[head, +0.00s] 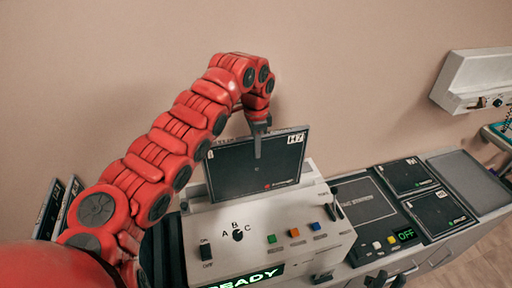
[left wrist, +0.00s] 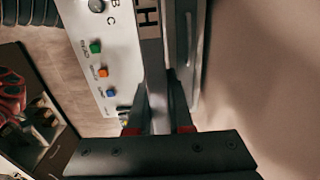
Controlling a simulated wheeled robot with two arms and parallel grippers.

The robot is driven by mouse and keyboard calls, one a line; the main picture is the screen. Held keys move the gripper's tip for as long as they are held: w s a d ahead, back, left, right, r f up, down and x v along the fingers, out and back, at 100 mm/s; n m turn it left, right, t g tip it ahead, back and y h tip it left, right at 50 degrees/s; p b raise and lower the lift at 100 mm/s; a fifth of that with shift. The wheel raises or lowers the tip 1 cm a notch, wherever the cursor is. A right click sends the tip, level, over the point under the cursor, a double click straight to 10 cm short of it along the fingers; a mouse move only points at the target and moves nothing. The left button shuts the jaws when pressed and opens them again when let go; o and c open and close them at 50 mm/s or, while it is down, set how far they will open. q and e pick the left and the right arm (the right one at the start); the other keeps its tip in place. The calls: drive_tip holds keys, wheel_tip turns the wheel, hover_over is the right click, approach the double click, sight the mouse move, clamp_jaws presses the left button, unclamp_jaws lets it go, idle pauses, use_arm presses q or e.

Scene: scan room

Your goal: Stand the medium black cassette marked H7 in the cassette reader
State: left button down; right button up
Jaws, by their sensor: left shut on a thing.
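The black cassette marked H7 (head: 235,176) is upright at the reader, its broad face toward the head camera and its white H7 label at top right. My left gripper (head: 258,140) is shut on its top edge, one finger lying down its front face. In the left wrist view the cassette (left wrist: 149,45) runs edge-on between the fingers (left wrist: 158,112). The white cassette reader (head: 200,232) is below it, with a green READY display, a knob and coloured buttons. The cassette's lower edge meets the reader's top; I cannot tell how deep it sits. My right gripper is not in view.
Right of the reader is a counter with a dark panel (head: 362,203), two flat black cassettes (head: 407,175) (head: 438,212), a grey tray (head: 468,183) and an OFF display (head: 405,235). Other dark cassettes (head: 50,208) stand at left. A white wall unit (head: 470,80) is at upper right.

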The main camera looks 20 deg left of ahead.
use_arm(q)
drive_tip(key=shift+b, duration=0.55)
idle(0.4)
drive_tip(key=shift+f, duration=0.15)
drive_tip(key=shift+f+b, duration=5)
drive_tip(key=shift+f, duration=0.65)
drive_tip(key=c, duration=0.7)
unclamp_jaws()
drive_tip(key=shift+s, duration=0.1)
drive_tip(key=shift+c, duration=0.2)
